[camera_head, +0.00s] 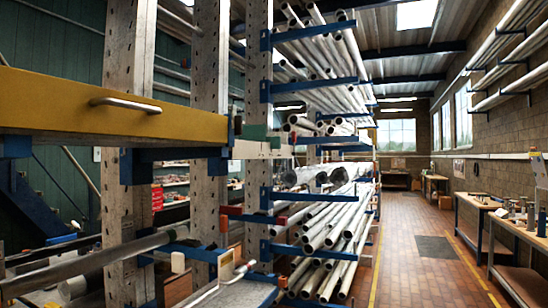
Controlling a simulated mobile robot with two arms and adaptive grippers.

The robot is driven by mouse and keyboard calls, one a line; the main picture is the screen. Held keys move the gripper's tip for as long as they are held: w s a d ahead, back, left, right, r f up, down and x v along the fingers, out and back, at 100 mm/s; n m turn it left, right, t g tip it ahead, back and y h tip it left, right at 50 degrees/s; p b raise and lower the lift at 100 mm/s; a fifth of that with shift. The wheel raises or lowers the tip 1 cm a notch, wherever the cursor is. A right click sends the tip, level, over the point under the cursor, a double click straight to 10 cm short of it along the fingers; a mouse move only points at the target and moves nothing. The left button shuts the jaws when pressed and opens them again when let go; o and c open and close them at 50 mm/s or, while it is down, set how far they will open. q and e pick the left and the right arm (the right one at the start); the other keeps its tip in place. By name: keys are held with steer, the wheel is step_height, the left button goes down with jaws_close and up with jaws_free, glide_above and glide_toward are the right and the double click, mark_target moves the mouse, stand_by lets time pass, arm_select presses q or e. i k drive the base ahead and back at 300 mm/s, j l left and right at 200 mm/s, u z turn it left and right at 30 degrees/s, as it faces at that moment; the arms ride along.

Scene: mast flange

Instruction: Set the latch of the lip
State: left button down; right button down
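I cannot tell for sure which part is the lip or its latch. A long yellow beam (60,105) with a metal bar handle (125,105) crosses the upper left. Low in the middle, a small white fitting (226,266) with a thin bent rod beside it stands at the edge of a flat grey-blue plate (245,293). A smaller white block (178,262) is to its left. Whether either fitting is a latch, and whether it is set, I cannot tell. Neither of my grippers shows in the head view.
A cantilever rack with perforated uprights (209,100) and blue arms (314,84) holds many metal tubes (335,225). A dark round bar (85,262) lies low at left. Workbenches (510,228) line the right wall. The tiled aisle (410,215) is open, with a dark mat (436,247).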

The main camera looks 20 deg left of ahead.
mark_target(236, 120)
steer(key=u, duration=0.45)
steer(key=i+l+u, duration=0.15)
steer(key=i+u, duration=0.2)
steer(key=u, duration=0.15)
steer(key=i+l+u, duration=0.35)
steer(key=u, duration=0.15)
